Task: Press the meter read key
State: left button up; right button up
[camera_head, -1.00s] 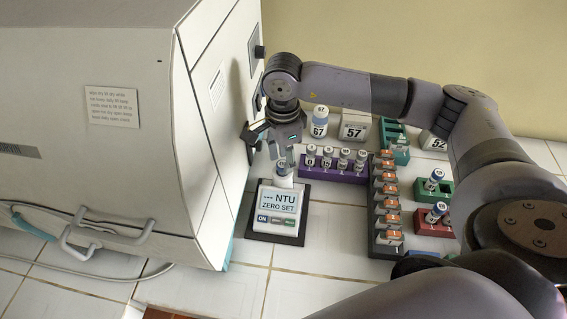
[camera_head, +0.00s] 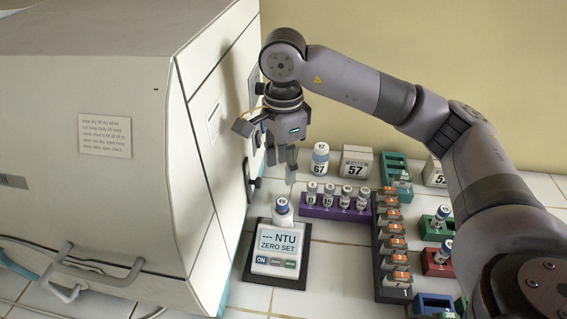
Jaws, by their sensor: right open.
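The turbidity meter (camera_head: 276,250) is a white box on a dark base on the tiled bench. Its display reads "--- NTU" and "ZERO SET". A capped vial (camera_head: 282,211) stands in the meter's top rear. My right gripper (camera_head: 282,158) is open and empty, pointing down above and behind the vial, apart from it. My left gripper is not in view.
A large white incubator (camera_head: 110,190) stands close on the left. To the right are a purple vial rack (camera_head: 335,213), a dark rack with orange-labelled pieces (camera_head: 391,250), and green and red holders (camera_head: 437,262).

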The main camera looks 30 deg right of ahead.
aim_at(288, 263)
jog(key=k, duration=2)
